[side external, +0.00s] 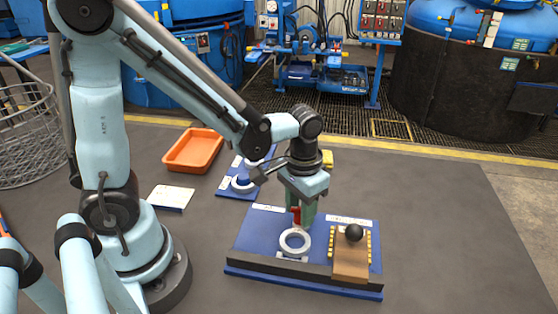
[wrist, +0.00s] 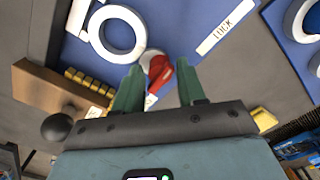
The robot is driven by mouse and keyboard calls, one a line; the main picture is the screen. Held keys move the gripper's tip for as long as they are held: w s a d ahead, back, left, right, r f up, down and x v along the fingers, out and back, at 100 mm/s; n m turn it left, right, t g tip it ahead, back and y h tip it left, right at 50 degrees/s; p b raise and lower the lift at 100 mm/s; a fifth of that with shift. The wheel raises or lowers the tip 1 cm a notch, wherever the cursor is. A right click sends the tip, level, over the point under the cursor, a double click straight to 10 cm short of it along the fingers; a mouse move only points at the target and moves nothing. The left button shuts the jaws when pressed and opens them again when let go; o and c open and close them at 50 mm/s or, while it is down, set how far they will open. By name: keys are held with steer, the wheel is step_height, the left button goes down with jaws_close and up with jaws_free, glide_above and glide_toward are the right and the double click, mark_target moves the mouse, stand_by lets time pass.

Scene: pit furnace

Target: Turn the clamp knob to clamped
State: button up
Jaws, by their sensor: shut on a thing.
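The clamp knob is a red handle on a pale round hub (wrist: 158,72), in the wrist view between the green fingers of my gripper (wrist: 160,88). In the side view a little of the red knob (side external: 296,215) shows below my gripper (side external: 301,217), at the back middle of a blue board (side external: 245,245). My gripper points down and is shut on the knob. The fingers hide part of the knob in the side view. A white label reading LOCK (wrist: 227,27) is on the board beside it. The knob's exact setting cannot be read.
A grey ring (side external: 295,241) lies in front of the knob. A brown block (side external: 350,263) with a black ball (side external: 354,232) and yellow teeth stands to its right. A second blue board (side external: 228,190), an orange tray (side external: 193,150) and a white-topped block (side external: 171,197) lie behind and left.

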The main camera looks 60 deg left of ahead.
mark_target(299, 208)
steer(key=m, duration=0.6)
steer(key=shift+m, duration=0.4)
stand_by(0.3)
steer(key=o, duration=0.8)
steer(key=shift+r, duration=0.15)
step_height(299, 208, up, 12)
stand_by(0.3)
steer(key=shift+a, duration=0.1)
steer(key=a+n+t, duration=0.1)
steer(key=n+t, duration=0.1)
steer(key=s+a+f+n+t, duration=0.1)
steer(key=a+n+t, duration=0.1)
steer(key=s+a+n+t, duration=0.1)
steer(key=n+t, duration=0.1)
steer(key=t, duration=0.1)
steer(key=shift+a+f, duration=0.2)
steer(key=shift+f, duration=0.2)
